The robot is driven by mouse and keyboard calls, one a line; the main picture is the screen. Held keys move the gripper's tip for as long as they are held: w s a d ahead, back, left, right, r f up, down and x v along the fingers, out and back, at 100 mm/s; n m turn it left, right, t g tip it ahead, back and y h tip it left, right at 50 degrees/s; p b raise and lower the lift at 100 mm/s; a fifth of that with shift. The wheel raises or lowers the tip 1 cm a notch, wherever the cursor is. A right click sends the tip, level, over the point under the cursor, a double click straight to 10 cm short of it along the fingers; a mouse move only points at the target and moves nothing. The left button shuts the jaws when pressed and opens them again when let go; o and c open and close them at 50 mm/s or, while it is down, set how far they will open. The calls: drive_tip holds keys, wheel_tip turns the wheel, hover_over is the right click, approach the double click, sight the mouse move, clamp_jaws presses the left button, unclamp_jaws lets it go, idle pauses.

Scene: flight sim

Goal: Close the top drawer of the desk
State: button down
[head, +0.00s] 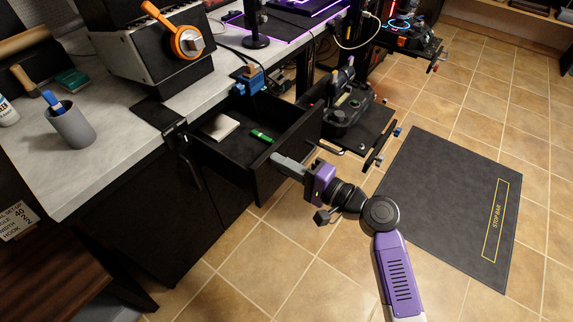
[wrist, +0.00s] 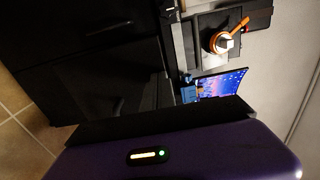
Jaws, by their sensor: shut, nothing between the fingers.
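The top drawer (head: 262,190) of the desk is black and stands pulled out from the desk (head: 104,185). Inside it lie a pale notepad or box (head: 220,127) and a small green item (head: 262,136). My gripper (head: 276,160) is shut and empty. Its tips are at the upper edge of the drawer's front panel in the head view; I cannot tell whether they touch it. In the wrist view the purple gripper body fills the bottom and the fingers cannot be made out. The dark desk fronts (wrist: 90,70) show beyond it.
A black pedal unit (head: 350,110) stands just right of the drawer. A dark mat (head: 440,190) lies on the tiled floor. A wooden stool or table (head: 50,265) is at lower left.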

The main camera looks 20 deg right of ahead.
drive_tip(key=b+x, duration=0.6)
drive_tip(key=x, duration=1.4)
drive_tip(key=shift+w+a, duration=0.2)
drive_tip(key=shift+w, duration=0.1)
drive_tip(key=shift+f, duration=0.1)
